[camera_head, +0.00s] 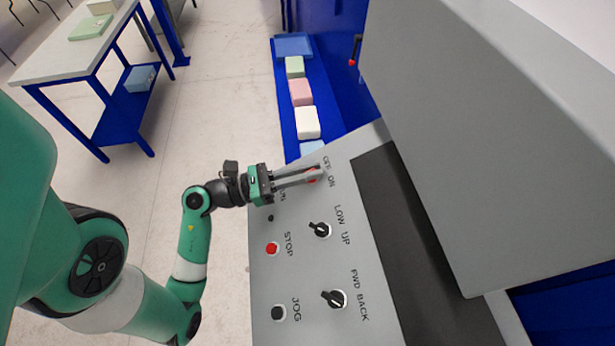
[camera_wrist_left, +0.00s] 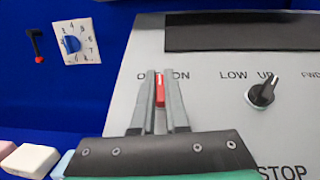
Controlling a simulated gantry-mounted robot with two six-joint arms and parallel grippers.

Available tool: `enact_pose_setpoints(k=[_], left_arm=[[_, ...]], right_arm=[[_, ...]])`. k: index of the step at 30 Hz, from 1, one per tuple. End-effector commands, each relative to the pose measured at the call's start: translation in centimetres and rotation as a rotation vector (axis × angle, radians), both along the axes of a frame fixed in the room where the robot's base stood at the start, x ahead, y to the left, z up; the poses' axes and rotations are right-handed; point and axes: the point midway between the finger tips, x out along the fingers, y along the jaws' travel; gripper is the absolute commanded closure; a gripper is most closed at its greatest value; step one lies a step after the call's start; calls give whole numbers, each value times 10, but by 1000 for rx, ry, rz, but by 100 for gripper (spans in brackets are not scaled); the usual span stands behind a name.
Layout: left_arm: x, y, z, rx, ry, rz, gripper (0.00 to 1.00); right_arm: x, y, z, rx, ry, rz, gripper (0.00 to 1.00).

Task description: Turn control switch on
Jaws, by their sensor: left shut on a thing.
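The control switch (camera_wrist_left: 160,92) is a red knob on the grey control panel (camera_head: 266,322), under the OFF/ON label. In the wrist view my left gripper (camera_wrist_left: 160,76) is shut on it, with one finger on each side. The knob stands about upright between the fingers there, and the fingers cover part of the label. In the head view my left gripper (camera_head: 312,175) reaches in from the left to the panel's upper end, and a bit of the red switch (camera_head: 312,176) shows at its fingertips. My right gripper is in neither view.
The LOW/UP knob (camera_head: 320,230), the FWD/BACK knob (camera_head: 335,299), the red STOP button (camera_head: 272,249) and the JOG button (camera_head: 279,313) sit nearby on the panel. A big grey housing (camera_head: 480,120) rises to the right. Foam blocks (camera_head: 301,92) lie on a blue shelf beyond.

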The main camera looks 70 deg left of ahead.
Motion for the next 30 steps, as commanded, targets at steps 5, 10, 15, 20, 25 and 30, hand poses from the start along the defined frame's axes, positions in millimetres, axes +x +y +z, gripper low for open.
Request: enact_pose_setpoints(k=[5,10,15,20,25,30], left_arm=[[0,2,-5,93,-12,-140,100],[0,1,-7,177,-24,-281,100],[0,0,-7,256,-36,-413,100],[0,-1,-7,320,-46,-518,100],[0,-1,-6,367,-52,-602,100],[0,-2,-4,396,-57,-653,100]], right_arm=[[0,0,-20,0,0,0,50],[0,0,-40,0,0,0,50],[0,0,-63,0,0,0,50],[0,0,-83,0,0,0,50],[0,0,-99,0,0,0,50],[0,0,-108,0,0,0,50]])
